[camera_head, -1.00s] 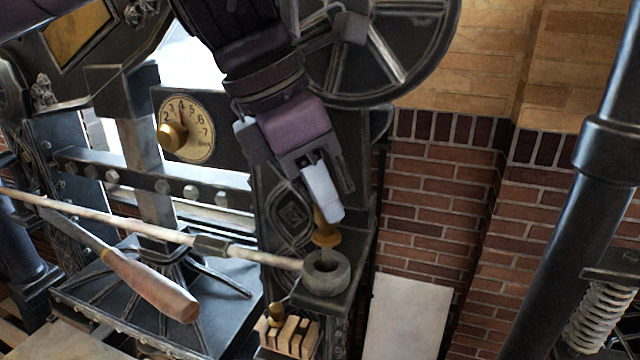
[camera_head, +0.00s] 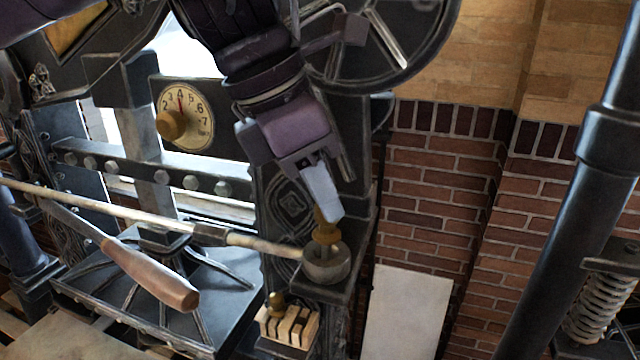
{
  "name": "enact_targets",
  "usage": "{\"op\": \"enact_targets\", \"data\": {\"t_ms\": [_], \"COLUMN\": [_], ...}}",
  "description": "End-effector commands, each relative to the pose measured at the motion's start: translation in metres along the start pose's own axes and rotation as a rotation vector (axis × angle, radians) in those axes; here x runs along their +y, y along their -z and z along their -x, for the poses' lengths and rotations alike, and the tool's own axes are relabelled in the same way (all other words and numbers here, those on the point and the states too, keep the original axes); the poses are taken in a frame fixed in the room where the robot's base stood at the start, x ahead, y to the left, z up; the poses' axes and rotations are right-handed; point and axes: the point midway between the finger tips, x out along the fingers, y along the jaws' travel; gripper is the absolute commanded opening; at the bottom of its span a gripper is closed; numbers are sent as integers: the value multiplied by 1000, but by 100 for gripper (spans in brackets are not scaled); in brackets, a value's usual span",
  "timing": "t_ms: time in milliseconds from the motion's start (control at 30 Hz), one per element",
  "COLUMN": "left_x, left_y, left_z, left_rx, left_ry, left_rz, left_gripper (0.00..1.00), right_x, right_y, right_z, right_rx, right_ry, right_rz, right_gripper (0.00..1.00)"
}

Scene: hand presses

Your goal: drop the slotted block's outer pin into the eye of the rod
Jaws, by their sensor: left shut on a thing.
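My left gripper (camera_head: 325,205) comes down from the top and is shut on a brass-headed pin (camera_head: 327,234). The pin is upright over the eye of the rod (camera_head: 328,270), a grey ring at the rod's right end. The pin's lower part is hidden inside or behind the ring's rim; how deep it sits I cannot tell. The pale rod (camera_head: 130,213) runs left from the ring across the press. The slotted wooden block (camera_head: 290,327) is below the ring, with another brass-headed pin (camera_head: 277,300) standing at its left end. My right gripper is not in view.
A wooden-handled lever (camera_head: 150,273) lies across the press base at left. A numbered dial (camera_head: 186,118) with a brass knob is behind. A spoked wheel (camera_head: 375,45) is above, and a dark pipe (camera_head: 575,190) is at right. A pale panel (camera_head: 408,312) stands by the brick wall.

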Motion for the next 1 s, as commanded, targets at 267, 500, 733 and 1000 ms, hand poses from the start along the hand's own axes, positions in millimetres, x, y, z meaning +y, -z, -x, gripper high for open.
{"op": "enact_targets", "data": {"t_ms": [267, 500, 733, 1000], "left_x": [0, 0, 0, 0], "left_y": [0, 2, 4, 5], "left_z": [-1, -5, -9, -12], "left_rx": [-1, -1, -2, -1], "left_ry": [0, -1, 0, 0], "left_rz": [0, 0, 1, 0], "left_gripper": [0, 0, 0, 0], "right_x": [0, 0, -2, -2], "right_y": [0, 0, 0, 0], "right_z": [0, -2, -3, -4], "right_rx": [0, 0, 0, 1], "right_ry": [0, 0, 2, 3], "right_rz": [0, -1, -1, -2], "right_gripper": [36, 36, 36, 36]}}
